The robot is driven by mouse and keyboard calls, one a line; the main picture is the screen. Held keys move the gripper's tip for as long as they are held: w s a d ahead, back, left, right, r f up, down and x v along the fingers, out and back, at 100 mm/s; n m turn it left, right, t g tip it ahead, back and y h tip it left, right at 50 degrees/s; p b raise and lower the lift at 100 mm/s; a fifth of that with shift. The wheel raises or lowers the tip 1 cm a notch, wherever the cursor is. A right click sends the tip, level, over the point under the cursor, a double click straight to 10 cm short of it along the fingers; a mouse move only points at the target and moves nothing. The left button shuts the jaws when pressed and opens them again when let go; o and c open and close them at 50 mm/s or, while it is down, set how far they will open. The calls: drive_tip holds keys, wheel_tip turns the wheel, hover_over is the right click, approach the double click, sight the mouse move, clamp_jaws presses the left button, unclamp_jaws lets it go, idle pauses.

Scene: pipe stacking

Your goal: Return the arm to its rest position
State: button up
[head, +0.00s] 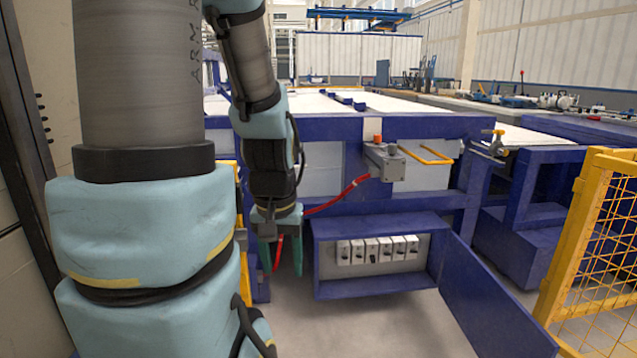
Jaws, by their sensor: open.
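My arm fills the left of the head view, with its grey and pale-blue links close to the camera. My gripper (279,254) hangs at the end of the arm and points down. Its two green fingers are apart, and I see no object held between them. It is left of the open blue cabinet (365,291) and in front of the blue-framed workbench (335,128). A red hose (338,198) runs behind the gripper.
The blue cabinet door (497,295) swings out to the right over the floor. A yellow mesh fence (597,240) stands at the far right. A grey box (384,161) sticks out from the bench front. Floor (385,328) in front of the cabinet is clear.

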wheel_tip(320, 180, up, 20)
drive_tip(key=p, duration=1.8)
drive_tip(key=shift+r, duration=0.15)
